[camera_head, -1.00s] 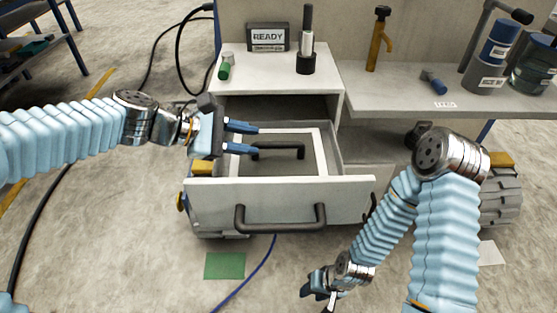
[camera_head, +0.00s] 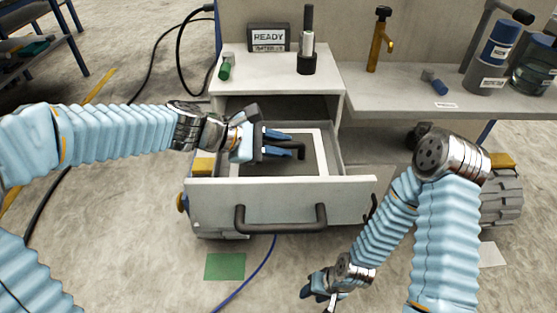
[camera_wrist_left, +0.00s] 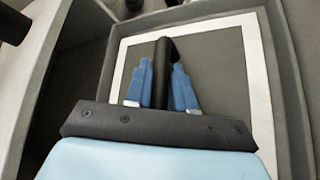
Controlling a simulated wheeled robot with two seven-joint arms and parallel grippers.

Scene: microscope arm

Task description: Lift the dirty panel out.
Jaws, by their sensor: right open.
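The panel (camera_head: 308,168) is a dark grey plate with a white border and a black bar handle. It lies in the pulled-out drawer (camera_head: 345,190), and it also shows in the left wrist view (camera_wrist_left: 215,65). My left gripper (camera_head: 282,145) is over the panel with its blue fingers on either side of the handle (camera_head: 298,150). In the left wrist view the handle (camera_wrist_left: 161,65) lies between the fingers, very close to both. Whether they press on it is unclear. My right gripper (camera_head: 318,292) is open and empty, low in front of the drawer.
The drawer front has its own dark handle (camera_head: 280,220). Above stand a READY sign (camera_head: 268,38), a green-capped vial (camera_head: 225,66) and a black-based tool (camera_head: 307,60). Bottles (camera_head: 490,55) stand on the right shelf (camera_head: 405,98). A green patch (camera_head: 225,266) lies on the clear floor.

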